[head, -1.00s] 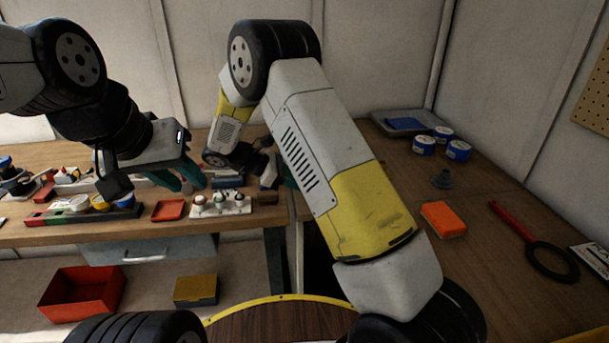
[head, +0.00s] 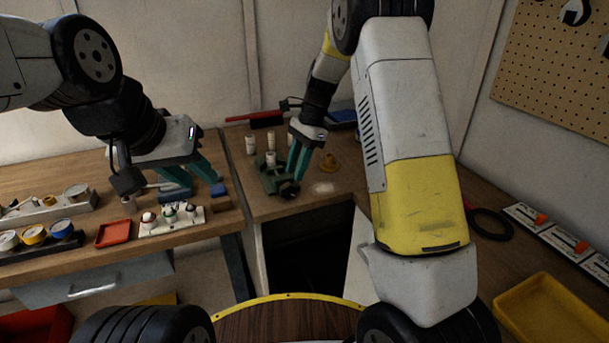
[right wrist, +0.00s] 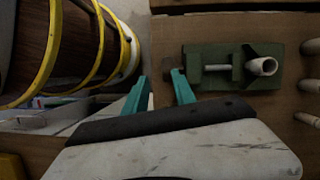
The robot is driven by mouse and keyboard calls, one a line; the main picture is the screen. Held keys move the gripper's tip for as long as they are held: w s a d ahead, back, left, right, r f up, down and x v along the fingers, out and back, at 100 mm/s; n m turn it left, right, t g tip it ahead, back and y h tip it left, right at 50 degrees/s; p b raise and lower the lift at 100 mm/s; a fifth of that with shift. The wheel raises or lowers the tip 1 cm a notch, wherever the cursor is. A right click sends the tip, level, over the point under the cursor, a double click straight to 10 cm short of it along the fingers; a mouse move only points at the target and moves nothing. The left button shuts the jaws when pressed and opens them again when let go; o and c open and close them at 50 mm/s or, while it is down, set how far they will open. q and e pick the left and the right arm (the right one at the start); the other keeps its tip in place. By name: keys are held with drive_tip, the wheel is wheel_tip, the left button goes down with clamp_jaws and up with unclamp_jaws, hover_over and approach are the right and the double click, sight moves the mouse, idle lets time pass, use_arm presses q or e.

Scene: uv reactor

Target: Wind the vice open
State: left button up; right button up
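The small green vice (head: 272,180) sits on the bench in the middle of the head view, with a pale cylinder (head: 270,160) standing at it. In the right wrist view the vice (right wrist: 220,55) shows from above, with a pale bar across its gap and a dark screw end at its left. My right gripper (head: 295,177) points down beside that end. In the right wrist view its teal fingers (right wrist: 160,76) are apart with nothing seen between them; whether the right finger touches the screw end is unclear. My left gripper (head: 198,187) is open above the left bench.
A rack with knobs (head: 172,220), a red tray (head: 114,234) and paint pots (head: 34,236) stand on the left bench. Pale cylinders (head: 250,145) and a brass-coloured piece (head: 329,162) are near the vice. A yellow tray (head: 548,312) is at lower right.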

sight(289, 183)
drive_tip(key=f, duration=0.2)
drive_tip(key=a+f+m, duration=0.1)
drive_tip(key=f, duration=0.1)
drive_tip(key=a+f+m, duration=0.1)
drive_tip(key=f, duration=0.1)
drive_tip(key=shift+w+a+f+t+y, duration=0.1)
drive_tip(key=shift+w+f+t+y, duration=0.1)
drive_tip(key=shift+t+y, duration=0.2)
drive_tip(key=shift+r, duration=0.1)
clamp_jaws()
